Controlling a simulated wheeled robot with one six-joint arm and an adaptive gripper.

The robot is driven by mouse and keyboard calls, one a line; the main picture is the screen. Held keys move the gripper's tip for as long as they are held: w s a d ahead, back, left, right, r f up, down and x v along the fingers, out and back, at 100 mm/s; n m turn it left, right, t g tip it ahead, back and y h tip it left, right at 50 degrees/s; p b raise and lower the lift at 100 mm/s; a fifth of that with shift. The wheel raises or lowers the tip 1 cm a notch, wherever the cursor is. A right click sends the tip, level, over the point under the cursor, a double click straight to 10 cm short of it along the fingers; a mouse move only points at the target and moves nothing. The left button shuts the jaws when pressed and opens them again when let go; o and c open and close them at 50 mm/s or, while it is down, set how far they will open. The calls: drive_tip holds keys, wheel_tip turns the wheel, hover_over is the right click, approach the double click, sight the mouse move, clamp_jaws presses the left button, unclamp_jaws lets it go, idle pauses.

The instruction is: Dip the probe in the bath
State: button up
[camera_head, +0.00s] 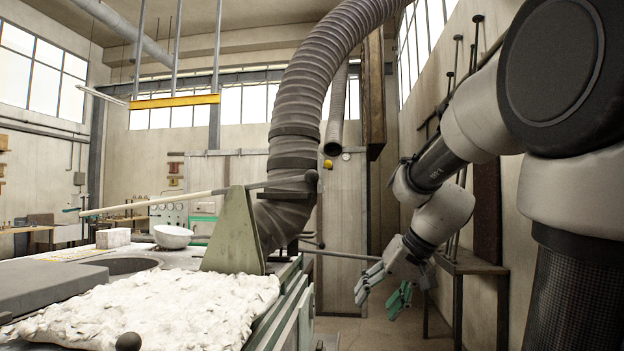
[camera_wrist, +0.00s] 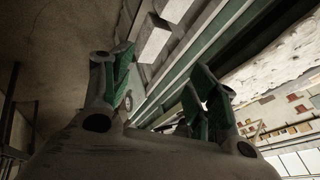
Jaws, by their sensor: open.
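A long pale rod (camera_head: 150,203), which looks like the probe, slopes across the top of a green-grey upright bracket (camera_head: 235,235) on the bench. Its left end is thin and greenish; its right part is dark. A round dark-rimmed opening (camera_head: 125,265) in the bench top looks like the bath; its inside is mostly hidden. My gripper (camera_head: 382,292) hangs right of the bench over the floor, fingers apart and empty, pointing down. It is well away from the rod. In the wrist view my gripper (camera_wrist: 163,88) shows green pads with a clear gap between them.
A heap of white crumpled material (camera_head: 150,310) covers the near bench. A white bowl (camera_head: 172,236) and a pale block (camera_head: 113,238) stand farther back. A large ribbed duct (camera_head: 295,130) drops behind the bracket. A stand (camera_head: 470,264) is right of my gripper.

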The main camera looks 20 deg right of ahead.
drive_tip(key=w+d+r+n+t+y, duration=0.15)
drive_tip(key=w+r+t, duration=0.35)
drive_tip(key=w+r, duration=0.65)
drive_tip(key=n+t+y, duration=0.3)
drive_tip(key=n+t, duration=0.1)
drive_tip(key=t, duration=0.1)
approach(317, 177)
drive_tip(key=x, duration=0.4)
drive_tip(key=shift+w, duration=0.1)
drive_tip(key=shift+w+r+n, duration=0.1)
drive_tip(key=shift+n, duration=0.55)
drive_tip(key=shift+w, duration=0.1)
drive_tip(key=shift+w+a+n, duration=0.2)
drive_tip(key=shift+w+n, duration=0.1)
drive_tip(key=shift+w, duration=0.05)
drive_tip(key=x, duration=0.6)
drive_tip(key=shift+w+a, duration=0.2)
drive_tip(key=shift+w, duration=0.15)
